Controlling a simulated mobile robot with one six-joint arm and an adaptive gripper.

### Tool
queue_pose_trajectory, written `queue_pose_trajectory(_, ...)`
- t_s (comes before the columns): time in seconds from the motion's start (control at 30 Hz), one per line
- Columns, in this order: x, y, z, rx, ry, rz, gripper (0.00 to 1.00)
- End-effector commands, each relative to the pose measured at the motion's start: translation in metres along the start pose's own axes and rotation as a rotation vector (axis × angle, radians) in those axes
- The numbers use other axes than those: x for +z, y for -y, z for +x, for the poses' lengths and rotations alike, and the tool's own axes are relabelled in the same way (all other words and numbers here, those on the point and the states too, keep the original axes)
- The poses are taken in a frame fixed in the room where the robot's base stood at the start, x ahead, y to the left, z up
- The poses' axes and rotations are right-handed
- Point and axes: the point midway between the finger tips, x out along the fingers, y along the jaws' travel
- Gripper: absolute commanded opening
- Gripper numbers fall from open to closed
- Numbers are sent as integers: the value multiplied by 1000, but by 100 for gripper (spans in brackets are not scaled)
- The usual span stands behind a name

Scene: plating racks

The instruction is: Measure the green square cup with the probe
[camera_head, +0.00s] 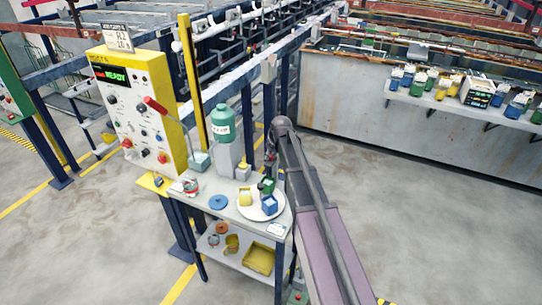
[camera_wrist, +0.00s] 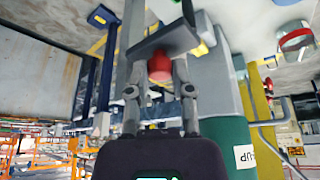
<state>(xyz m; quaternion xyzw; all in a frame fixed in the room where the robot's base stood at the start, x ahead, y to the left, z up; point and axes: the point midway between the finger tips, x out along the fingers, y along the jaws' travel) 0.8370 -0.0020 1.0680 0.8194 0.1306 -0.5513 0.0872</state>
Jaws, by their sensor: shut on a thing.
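The green square cup (camera_head: 266,186) stands on a white round plate (camera_head: 257,214) on the small table, beside a yellow cup (camera_head: 245,198) and a blue cup (camera_head: 269,204). My gripper (camera_head: 270,163) is above the back of this plate, close over the green cup; its fingertips are too small there to make out. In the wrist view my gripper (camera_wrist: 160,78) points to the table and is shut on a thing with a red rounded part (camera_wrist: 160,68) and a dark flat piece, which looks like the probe. Its tip is hidden, and I cannot tell whether it touches the cup.
A green bottle (camera_head: 222,120) on a grey stand rises close left of my gripper. A yellow control box (camera_head: 135,110) stands behind left. A blue disc (camera_head: 218,202) and a red-rimmed bowl (camera_wrist: 295,40) lie on the table. A shelf (camera_head: 450,104) with several cups is at right.

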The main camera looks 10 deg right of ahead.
Motion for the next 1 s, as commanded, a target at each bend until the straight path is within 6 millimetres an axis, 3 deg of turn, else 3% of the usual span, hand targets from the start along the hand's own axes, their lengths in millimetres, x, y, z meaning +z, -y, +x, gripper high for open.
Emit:
queue_pose_trajectory(0.13, -4, 0, 0, 1, -10, 1, 0)
queue_pose_trajectory(0.17, -4, 0, 0, 1, -10, 1, 38)
queue_pose_trajectory(0.2, -4, 0, 0, 1, -9, 1, 44)
queue_pose_trajectory(0.67, -1, 0, 2, 1, -5, 1, 44)
queue_pose_trajectory(1.0, 6, 0, 18, 1, -5, 0, 44)
